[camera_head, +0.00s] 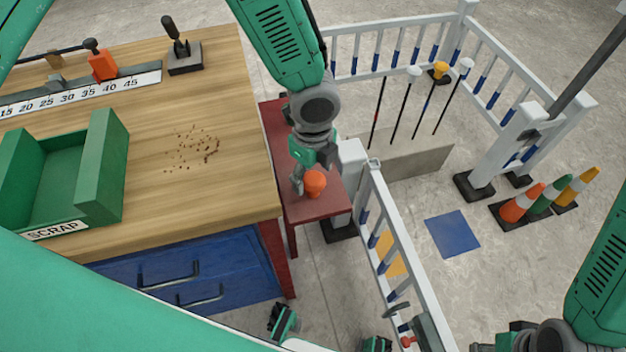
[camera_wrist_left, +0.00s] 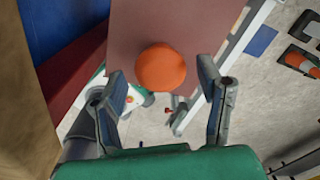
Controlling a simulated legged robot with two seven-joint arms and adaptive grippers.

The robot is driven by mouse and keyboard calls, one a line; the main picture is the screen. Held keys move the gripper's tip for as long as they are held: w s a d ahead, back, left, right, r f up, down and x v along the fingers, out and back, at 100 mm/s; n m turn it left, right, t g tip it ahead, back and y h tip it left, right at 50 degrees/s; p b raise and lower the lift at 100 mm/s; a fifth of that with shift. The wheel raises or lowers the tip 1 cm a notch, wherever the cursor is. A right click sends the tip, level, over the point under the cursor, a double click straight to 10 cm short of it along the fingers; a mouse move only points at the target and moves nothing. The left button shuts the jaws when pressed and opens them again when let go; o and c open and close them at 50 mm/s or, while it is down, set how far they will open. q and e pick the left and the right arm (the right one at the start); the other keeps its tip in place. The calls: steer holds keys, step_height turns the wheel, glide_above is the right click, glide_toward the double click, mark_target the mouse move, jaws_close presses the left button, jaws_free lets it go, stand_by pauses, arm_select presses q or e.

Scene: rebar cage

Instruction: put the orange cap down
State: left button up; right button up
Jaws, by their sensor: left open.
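The orange cap (camera_head: 315,184) sits on the small dark red table (camera_head: 325,208) beside the workbench. In the left wrist view the cap (camera_wrist_left: 161,67) looks round and lies over the red top (camera_wrist_left: 190,25). My left gripper (camera_head: 308,173) is just above the table at the cap. Its fingers are spread, and the left wrist view shows the cap between and slightly beyond the fingertips, with gaps on both sides. Whether the cap rests fully on the table is partly hidden. My right arm enters at the lower right; its gripper (camera_head: 487,347) is mostly cut off at the bottom edge.
The wooden workbench (camera_head: 235,190) holds a green scrap bin (camera_head: 108,165), a ruler strip (camera_head: 90,88) and brown crumbs. A white railing (camera_head: 395,245) runs close right of the red table. Dark rods with white and yellow caps stand behind; several cones (camera_head: 522,203) stand right.

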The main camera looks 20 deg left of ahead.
mark_target(314, 178)
arm_select(q)
steer(key=r, duration=0.4)
steer(key=r+p, duration=0.1)
steer(key=r, duration=0.1)
steer(key=shift+d+r, duration=0.3)
steer(key=shift+r, duration=0.05)
steer(key=shift+a+r, duration=0.1)
steer(key=shift+r, duration=0.35)
